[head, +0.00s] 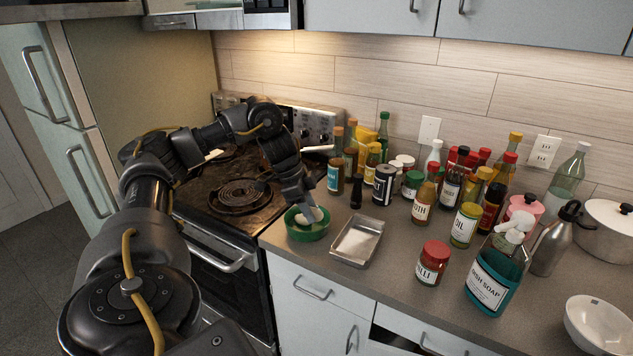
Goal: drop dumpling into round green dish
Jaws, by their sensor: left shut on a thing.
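The round green dish (308,233) stands on the counter near its front left corner, beside the stove. A pale whitish dumpling (303,218) shows inside the dish's rim. My left gripper (308,213) reaches down over the dish with its fingertips at the dumpling, and it is shut on it. The fingers hide part of the dumpling. I cannot tell whether the dumpling touches the dish's bottom. My right gripper is not in view.
A metal tray (357,241) lies just right of the dish. Several bottles and jars crowd the counter behind, with a red-lidded jar (432,263) and a soap bottle (497,272) nearer the front. The coil stove (240,196) is at left. A white bowl (597,325) sits at far right.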

